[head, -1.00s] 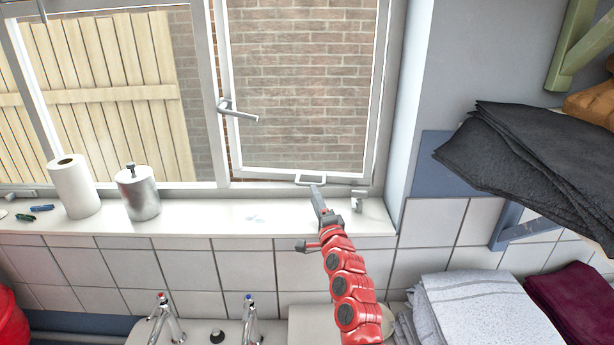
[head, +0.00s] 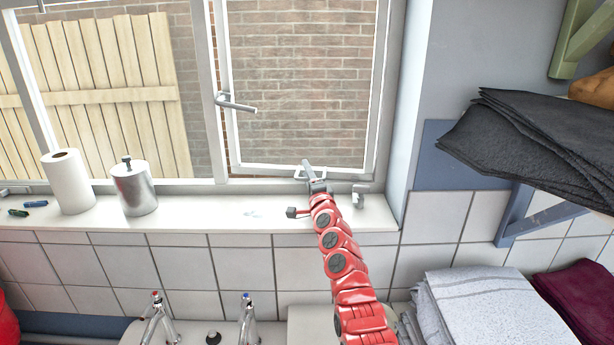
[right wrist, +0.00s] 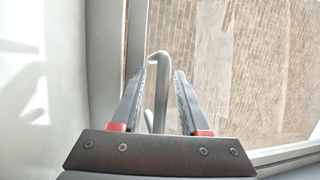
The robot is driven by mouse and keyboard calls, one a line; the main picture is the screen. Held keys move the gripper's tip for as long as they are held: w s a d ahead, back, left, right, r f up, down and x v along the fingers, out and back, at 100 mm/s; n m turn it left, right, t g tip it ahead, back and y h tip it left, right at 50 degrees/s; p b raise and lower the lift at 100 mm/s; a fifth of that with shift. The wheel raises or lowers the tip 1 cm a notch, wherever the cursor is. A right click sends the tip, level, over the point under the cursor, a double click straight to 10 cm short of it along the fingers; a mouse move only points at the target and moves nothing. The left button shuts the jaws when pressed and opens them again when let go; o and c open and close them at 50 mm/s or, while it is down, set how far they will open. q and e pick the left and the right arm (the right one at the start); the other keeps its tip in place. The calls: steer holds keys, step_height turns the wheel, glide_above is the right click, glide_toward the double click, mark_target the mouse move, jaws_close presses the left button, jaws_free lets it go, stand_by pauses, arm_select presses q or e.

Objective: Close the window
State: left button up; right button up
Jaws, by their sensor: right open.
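The window sash (head: 232,130) is the right-hand pane in a white frame. It stands ajar, with a strip of brick showing between its left edge and the frame. A lever handle (head: 236,103) is on its left side. My left gripper is not in view.
A white sill (head: 230,212) runs below the window, with a paper roll (head: 68,182) and a metal canister (head: 134,188) at left. Taps (head: 247,320) are below; dark folded cloths (head: 535,140) are at right.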

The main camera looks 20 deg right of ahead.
jaws_close()
steer(key=shift+s, duration=0.1)
stand_by(1.2)
